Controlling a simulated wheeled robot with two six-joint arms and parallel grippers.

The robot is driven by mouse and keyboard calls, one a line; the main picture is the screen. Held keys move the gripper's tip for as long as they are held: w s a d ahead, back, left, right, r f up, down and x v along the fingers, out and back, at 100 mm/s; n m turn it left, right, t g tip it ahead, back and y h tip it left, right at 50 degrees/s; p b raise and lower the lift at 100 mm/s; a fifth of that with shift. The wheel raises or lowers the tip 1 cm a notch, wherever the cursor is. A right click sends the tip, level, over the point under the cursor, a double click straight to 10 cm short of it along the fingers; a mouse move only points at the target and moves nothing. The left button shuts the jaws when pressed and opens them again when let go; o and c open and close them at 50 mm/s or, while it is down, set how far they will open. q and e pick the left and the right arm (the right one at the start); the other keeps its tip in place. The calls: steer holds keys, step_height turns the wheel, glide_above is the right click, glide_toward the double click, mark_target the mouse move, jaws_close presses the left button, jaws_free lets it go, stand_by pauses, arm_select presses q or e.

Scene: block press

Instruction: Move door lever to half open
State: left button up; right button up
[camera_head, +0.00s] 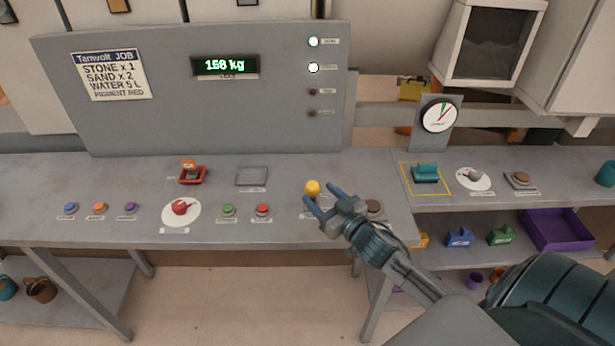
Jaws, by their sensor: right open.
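A lever with a round yellow knob (312,187) stands on the grey console top, right of the red button; I take it for the door lever. Its lower part and its label are partly hidden by my right gripper. My right gripper (321,194) is open, with its two blue fingers pointing toward the knob from the lower right. The knob shows just beyond the fingertips, and I cannot tell whether they touch it. My left gripper is not in view.
Green (228,210) and red (263,210) buttons and a red dial (180,208) lie left of the lever. A brown button (374,207) sits close right of my gripper. The upright panel (270,110) stands behind, with a display reading about 158 kg.

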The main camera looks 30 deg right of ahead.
mark_target(308, 183)
steer(key=w, duration=0.3)
steer(key=shift+w+a+r+p, duration=0.1)
steer(key=shift+w+a+p, duration=0.05)
steer(key=shift+w+p, duration=0.2)
steer(key=shift+w, duration=0.35)
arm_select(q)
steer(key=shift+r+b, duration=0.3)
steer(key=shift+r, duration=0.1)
arm_select(e)
steer(key=shift+w+a, duration=0.1)
steer(key=shift+w, duration=0.85)
